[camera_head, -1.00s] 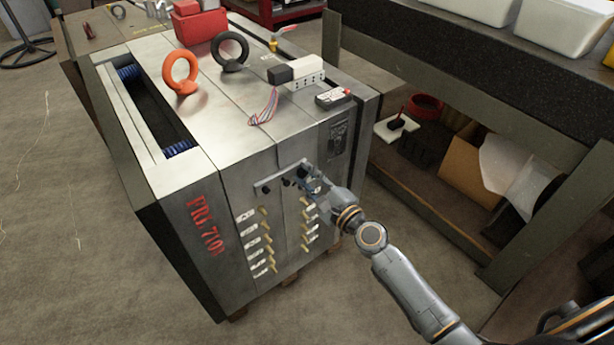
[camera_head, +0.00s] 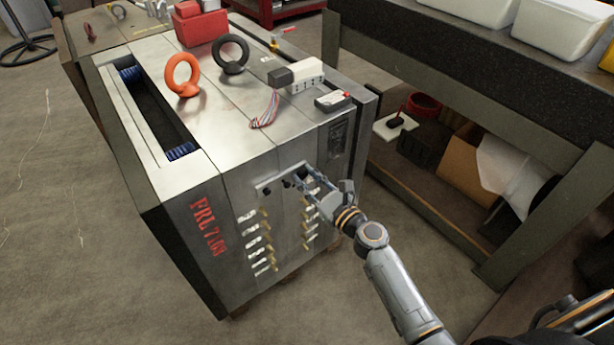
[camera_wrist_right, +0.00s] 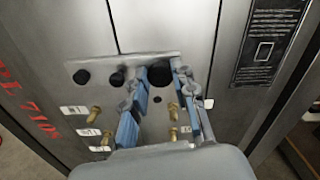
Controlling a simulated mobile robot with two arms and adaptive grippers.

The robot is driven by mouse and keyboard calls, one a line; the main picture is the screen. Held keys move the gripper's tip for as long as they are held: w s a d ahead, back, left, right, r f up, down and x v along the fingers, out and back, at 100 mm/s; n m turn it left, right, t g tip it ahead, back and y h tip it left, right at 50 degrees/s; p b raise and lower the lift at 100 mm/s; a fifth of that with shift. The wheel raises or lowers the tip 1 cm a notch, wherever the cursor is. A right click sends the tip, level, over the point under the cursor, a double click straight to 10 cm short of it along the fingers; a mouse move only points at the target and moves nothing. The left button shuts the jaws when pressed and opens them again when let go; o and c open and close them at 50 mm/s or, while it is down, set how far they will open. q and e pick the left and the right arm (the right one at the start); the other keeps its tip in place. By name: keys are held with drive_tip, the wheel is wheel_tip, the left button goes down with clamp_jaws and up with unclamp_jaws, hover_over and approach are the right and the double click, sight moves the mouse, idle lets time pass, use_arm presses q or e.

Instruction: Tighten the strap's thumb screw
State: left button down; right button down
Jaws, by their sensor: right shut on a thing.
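The strap (camera_head: 268,184) is a grey metal bar fixed across the seams on the front face of the mould base (camera_head: 180,215). In the right wrist view the strap (camera_wrist_right: 115,63) carries black round knobs: one at its left end (camera_wrist_right: 81,76), one near its middle (camera_wrist_right: 117,78), and a larger thumb screw (camera_wrist_right: 160,74) towards its right end. My right gripper (camera_head: 303,180) is at the strap's right part. In the right wrist view its blue-padded fingers (camera_wrist_right: 164,82) stand either side of the large thumb screw, shut on it. My left gripper is not in view.
Brass fittings (camera_head: 265,225) with white tags stick out in two columns below the strap. An orange eyebolt (camera_head: 183,75), a black eyebolt (camera_head: 231,52) and a white connector block (camera_head: 305,76) are on top. A workbench (camera_head: 460,165) stands close on the right.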

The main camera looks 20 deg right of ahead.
drive_tip(key=shift+s+f, duration=0.1)
drive_tip(key=shift+f, duration=0.1)
drive_tip(key=shift+m, duration=0.3)
drive_tip(key=c, duration=1.4)
unclamp_jaws()
drive_tip(key=shift+o, duration=0.3)
drive_tip(key=shift+r, duration=0.1)
drive_tip(key=v, duration=1.2)
